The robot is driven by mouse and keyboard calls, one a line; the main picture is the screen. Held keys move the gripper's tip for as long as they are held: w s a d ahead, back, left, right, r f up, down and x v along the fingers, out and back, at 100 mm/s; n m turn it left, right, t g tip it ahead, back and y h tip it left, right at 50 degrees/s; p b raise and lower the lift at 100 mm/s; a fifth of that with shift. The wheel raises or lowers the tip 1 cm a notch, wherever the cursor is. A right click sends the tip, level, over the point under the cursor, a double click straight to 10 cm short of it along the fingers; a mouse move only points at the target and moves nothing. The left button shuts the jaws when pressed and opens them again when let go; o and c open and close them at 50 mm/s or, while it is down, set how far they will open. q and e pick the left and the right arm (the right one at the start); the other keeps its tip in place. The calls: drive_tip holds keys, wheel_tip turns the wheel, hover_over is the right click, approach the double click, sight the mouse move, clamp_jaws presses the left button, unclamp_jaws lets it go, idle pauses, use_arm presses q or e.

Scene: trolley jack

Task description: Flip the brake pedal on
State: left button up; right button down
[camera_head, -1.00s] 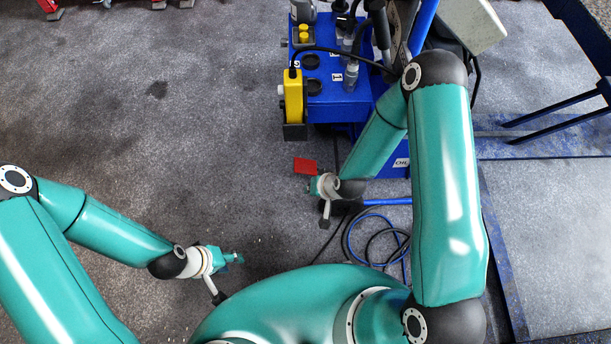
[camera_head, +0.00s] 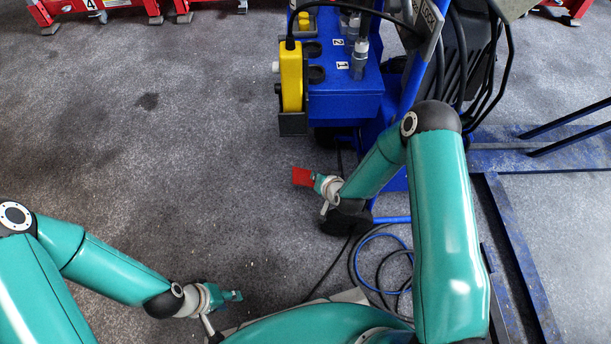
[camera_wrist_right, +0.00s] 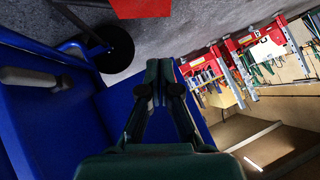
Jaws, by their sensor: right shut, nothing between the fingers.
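The red brake pedal (camera_head: 303,177) is a small flat plate near the foot of the blue trolley jack, low over the floor. It also shows at the top edge of the right wrist view (camera_wrist_right: 140,8), cut off by the frame. My right gripper (camera_head: 322,184) is shut and empty, immediately to the right of the pedal in the head view. Whether it touches the pedal I cannot tell. In the wrist view its fingertips (camera_wrist_right: 159,70) lie together below the pedal. My left gripper (camera_head: 234,296) hangs over the floor at lower left, with no object visible in it.
The blue trolley jack (camera_head: 345,105) stands ahead, with a yellow control box (camera_head: 291,78) on its side. A black wheel (camera_wrist_right: 108,48) is near the pedal. Hoses (camera_head: 385,262) lie on the floor at right. Red stands (camera_head: 95,8) are far back. The left floor is clear.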

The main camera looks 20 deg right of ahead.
drive_tip(key=shift+f, duration=0.1)
drive_tip(key=b, duration=0.4)
hover_over(298, 173)
drive_tip(key=s+d, duration=0.2)
drive_tip(key=s, duration=0.2)
wheel_tip(298, 173, down, 6)
drive_tip(key=shift+w+f, duration=0.1)
drive_tip(key=shift+f, duration=0.15)
drive_tip(key=shift+w+a+f+b, duration=0.15)
drive_tip(key=shift+a+f+b, duration=0.1)
drive_tip(key=shift+f, duration=0.3)
drive_tip(key=shift+w+a+f+b, duration=0.15)
drive_tip(key=shift+a+f+b, duration=0.1)
drive_tip(key=shift+f, duration=0.3)
drive_tip(key=shift+w+a+f, duration=0.15)
drive_tip(key=shift+a+f, duration=0.15)
drive_tip(key=shift+f, duration=0.35)
